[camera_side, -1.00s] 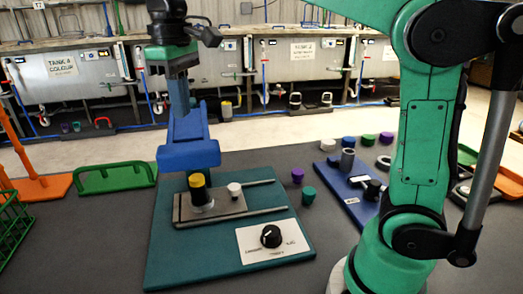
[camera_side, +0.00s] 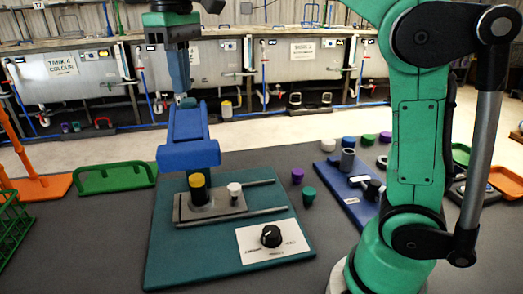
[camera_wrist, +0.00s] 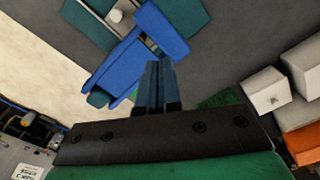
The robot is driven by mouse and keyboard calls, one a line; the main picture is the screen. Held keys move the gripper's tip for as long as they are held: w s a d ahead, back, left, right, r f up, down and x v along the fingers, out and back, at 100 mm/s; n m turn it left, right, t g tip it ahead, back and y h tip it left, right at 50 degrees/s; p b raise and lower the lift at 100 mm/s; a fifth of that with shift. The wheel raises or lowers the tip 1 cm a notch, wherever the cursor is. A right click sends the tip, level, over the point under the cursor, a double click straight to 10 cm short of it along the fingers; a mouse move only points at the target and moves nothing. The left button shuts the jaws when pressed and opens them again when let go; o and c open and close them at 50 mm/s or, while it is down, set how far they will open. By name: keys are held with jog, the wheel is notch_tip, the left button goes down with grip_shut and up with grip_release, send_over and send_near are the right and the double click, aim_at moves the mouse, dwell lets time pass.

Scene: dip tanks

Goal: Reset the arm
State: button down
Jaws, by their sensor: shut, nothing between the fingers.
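My gripper (camera_side: 184,97) is raised in the side view, its two blue fingers together and pointing down, with nothing held. It is above and just behind the top of a blue stand (camera_side: 188,150); whether it touches cannot be told. In the wrist view my gripper (camera_wrist: 155,68) also shows shut, its fingertips near the blue stand (camera_wrist: 137,58). The stand rises at the back of a teal board (camera_side: 170,262). On the board, a yellow-topped cylinder (camera_side: 197,188) and a small white knob (camera_side: 234,189) are on a grey sliding plate (camera_side: 212,208).
A green rack handle (camera_side: 115,180) and an orange stand (camera_side: 38,187) are at left. Purple (camera_side: 297,175) and teal (camera_side: 308,195) plugs stand right of the board. A blue fixture (camera_side: 345,190) lies beyond them. Tanks (camera_side: 215,75) line the back.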

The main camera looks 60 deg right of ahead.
jog(key=s+d+f+m+t, duration=0.1)
jog(key=s+f+t, duration=0.2)
jog(key=f, duration=0.5)
jog(key=s+d+f+m+t, duration=0.1)
jog(key=s+f+t, duration=0.2)
jog(key=f, duration=0.5)
jog(key=shift+s+d+f+m+t, duration=0.2)
jog(key=shift+d+f+m+t, duration=0.15)
jog(key=shift+t, duration=0.25)
